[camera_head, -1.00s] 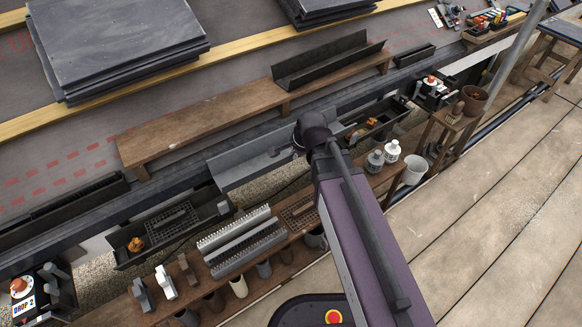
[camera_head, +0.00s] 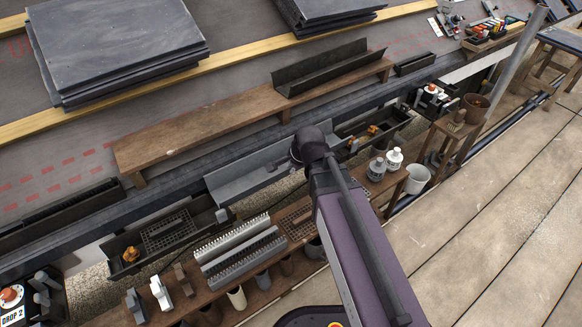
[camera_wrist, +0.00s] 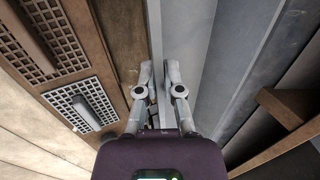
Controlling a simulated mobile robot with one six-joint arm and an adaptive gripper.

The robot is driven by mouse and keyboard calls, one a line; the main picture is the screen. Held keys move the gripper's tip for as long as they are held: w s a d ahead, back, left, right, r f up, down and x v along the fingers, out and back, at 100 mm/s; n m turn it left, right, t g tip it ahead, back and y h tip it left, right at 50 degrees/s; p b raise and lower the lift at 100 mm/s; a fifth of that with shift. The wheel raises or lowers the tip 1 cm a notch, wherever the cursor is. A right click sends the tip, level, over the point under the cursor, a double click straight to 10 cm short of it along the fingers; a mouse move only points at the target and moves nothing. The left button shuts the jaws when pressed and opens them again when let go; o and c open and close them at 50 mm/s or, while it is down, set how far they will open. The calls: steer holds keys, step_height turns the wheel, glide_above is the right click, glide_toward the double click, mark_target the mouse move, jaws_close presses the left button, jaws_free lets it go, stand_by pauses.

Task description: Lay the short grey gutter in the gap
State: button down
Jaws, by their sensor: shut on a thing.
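The short grey gutter (camera_head: 240,178) is a pale grey channel. It lies along the eaves, level with the space between the left black gutter (camera_head: 160,235) and the right black gutter (camera_head: 372,128). My gripper (camera_wrist: 159,72) is shut on the gutter's near wall, and the grey channel (camera_wrist: 194,40) runs away from the fingers in the wrist view. In the head view my arm hides the fingers and part of the grey gutter's right half. Whether its ends touch the black gutters cannot be told.
A brown plank (camera_head: 200,130) bears a long dark gutter piece (camera_head: 330,68) behind the eaves. In front, a wooden shelf (camera_head: 262,293) holds grey ribbed strips (camera_head: 240,250), with several pots below. White bottles (camera_head: 394,158) and a white bucket (camera_head: 417,178) stand right of my arm.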

step_height(320, 180, down, 7)
steer(key=b, duration=0.6)
steer(key=shift+r, duration=0.15)
steer(key=shift+b, duration=0.3)
stand_by(1.8)
steer(key=c, duration=0.7)
jaws_free()
steer(key=o, duration=0.4)
steer(key=shift+w+r, duration=0.1)
steer(key=shift+r+p, duration=4.4)
steer(key=shift+p, duration=0.15)
